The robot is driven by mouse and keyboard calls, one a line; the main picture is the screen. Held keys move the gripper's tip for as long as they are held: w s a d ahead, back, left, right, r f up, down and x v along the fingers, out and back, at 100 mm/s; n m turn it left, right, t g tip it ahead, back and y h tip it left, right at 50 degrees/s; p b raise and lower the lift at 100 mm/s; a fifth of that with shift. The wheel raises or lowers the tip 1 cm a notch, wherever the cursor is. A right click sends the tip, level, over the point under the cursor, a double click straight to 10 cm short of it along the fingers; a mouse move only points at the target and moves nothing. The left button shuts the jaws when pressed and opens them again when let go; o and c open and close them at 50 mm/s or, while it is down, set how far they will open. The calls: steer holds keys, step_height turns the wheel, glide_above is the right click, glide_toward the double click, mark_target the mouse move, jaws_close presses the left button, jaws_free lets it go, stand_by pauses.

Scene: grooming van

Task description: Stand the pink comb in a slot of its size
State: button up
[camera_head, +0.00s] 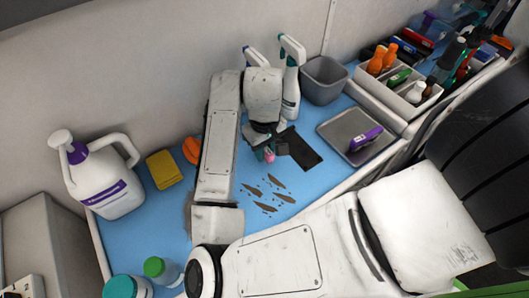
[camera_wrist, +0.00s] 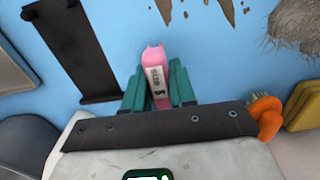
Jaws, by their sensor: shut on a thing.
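The pink comb (camera_wrist: 154,68) is between the teal fingers of my gripper (camera_wrist: 157,90) in the wrist view. It bears a white label with dark print, and its lower part is hidden between the fingers. In the head view a small pink bit of it shows (camera_head: 269,156) below my gripper (camera_head: 264,152), above the blue worktop. A black flat piece with wider ends (camera_head: 300,149) lies just right of my gripper; it also shows at the upper left of the wrist view (camera_wrist: 75,45). I cannot make out any slots in it.
A grey tray (camera_head: 337,128) with a purple clipper (camera_head: 366,138) lies to the right. A white caddy (camera_head: 397,103) of bottles stands beyond it. A grey bin (camera_head: 323,82) and spray bottles (camera_head: 291,80) stand behind. Brown hair clumps (camera_head: 266,195) lie in front. A jug (camera_head: 103,180) stands left.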

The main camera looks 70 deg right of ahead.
steer(key=shift+f, duration=0.7)
steer(key=shift+f, duration=0.2)
steer(key=o, duration=0.9)
steer(key=shift+o, duration=0.2)
steer(key=shift+r, duration=0.15)
